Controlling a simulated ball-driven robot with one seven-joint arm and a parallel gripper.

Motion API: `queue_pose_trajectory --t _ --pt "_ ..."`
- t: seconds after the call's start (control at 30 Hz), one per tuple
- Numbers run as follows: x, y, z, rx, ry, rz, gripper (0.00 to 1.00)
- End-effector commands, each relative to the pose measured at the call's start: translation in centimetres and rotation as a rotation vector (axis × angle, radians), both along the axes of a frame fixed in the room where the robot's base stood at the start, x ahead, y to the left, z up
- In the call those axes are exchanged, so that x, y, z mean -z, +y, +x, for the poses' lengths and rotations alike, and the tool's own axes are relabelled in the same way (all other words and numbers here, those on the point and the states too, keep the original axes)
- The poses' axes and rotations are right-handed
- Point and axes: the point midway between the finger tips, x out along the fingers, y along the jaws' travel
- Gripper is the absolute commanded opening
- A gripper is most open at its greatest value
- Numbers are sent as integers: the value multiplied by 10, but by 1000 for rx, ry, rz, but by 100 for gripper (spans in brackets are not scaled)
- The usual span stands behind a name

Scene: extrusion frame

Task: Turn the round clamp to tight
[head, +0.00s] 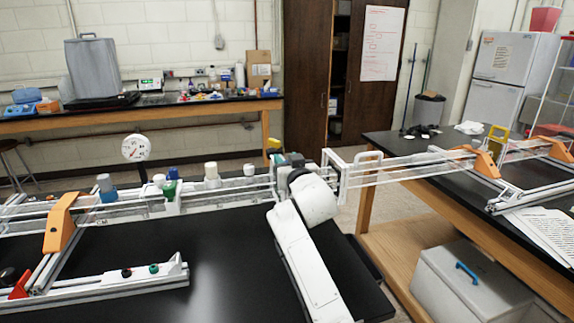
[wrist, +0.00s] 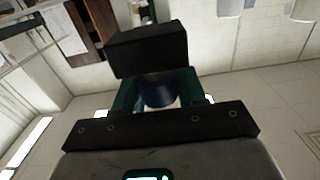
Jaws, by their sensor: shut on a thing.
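My gripper (head: 288,166) is at the rail of the extrusion frame (head: 232,184) in the head view, right of the white cylinder. In the wrist view, my gripper (wrist: 157,92) has a dark green finger on each side of a dark blue round part (wrist: 158,94). This looks like the round clamp, and my gripper is shut on it. A black block (wrist: 148,50) is just beyond it and covers some of it. In the head view my own arm and gripper hide the clamp. I cannot read how tight it is.
An orange bracket (head: 61,222) and a round dial gauge (head: 135,148) are on the left. Several capped cylinders (head: 211,176) line the rail left of my gripper. A second bench (head: 420,205) with more extrusions is on the right. The black table front is mostly clear.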

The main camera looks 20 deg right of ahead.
Motion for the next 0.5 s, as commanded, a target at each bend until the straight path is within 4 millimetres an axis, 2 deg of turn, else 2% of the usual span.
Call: queue_pose_trajectory --t 0.03,0.5 --pt "6 2 0 8 -1 1 10" --pt "10 -1 0 191 -3 1 10"
